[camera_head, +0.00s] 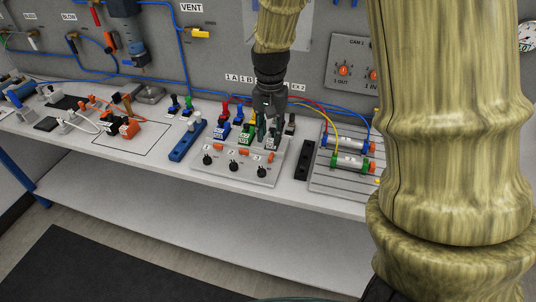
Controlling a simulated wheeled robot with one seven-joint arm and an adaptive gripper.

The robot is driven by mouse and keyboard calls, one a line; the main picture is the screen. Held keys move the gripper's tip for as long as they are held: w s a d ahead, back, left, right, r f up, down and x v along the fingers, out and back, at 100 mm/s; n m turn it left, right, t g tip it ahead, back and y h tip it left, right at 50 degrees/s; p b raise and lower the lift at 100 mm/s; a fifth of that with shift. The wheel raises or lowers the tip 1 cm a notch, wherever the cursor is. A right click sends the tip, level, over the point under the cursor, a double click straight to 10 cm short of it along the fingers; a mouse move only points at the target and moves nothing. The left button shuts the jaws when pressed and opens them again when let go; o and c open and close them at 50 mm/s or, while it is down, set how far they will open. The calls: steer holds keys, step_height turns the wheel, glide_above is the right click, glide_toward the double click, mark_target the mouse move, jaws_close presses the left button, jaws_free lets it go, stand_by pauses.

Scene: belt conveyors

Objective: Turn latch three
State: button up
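A grey panel (223,173) on the bench carries a row of three orange pieces and a row of three black knobs, with small number labels between. The rightmost orange piece (270,157) and the rightmost black knob (262,172) are by the third label; I cannot tell which of them is the latch. My gripper (268,139) points down just behind the panel's right end, above and behind the rightmost orange piece. Its dark fingers blend with dark parts behind them, so their opening and any contact are unclear.
Colored blocks with levers (222,131) stand close behind the panel, left of my gripper. A blue block (187,141) lies to the left. A black strip (305,159) and a slotted plate with cylinders (347,185) are at right. Hoses cross behind. My arm covers the right side.

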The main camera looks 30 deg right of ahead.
mark_target(270, 158)
steer(key=shift+f+p, duration=0.65)
steer(key=shift+f, duration=4.1)
jaws_close()
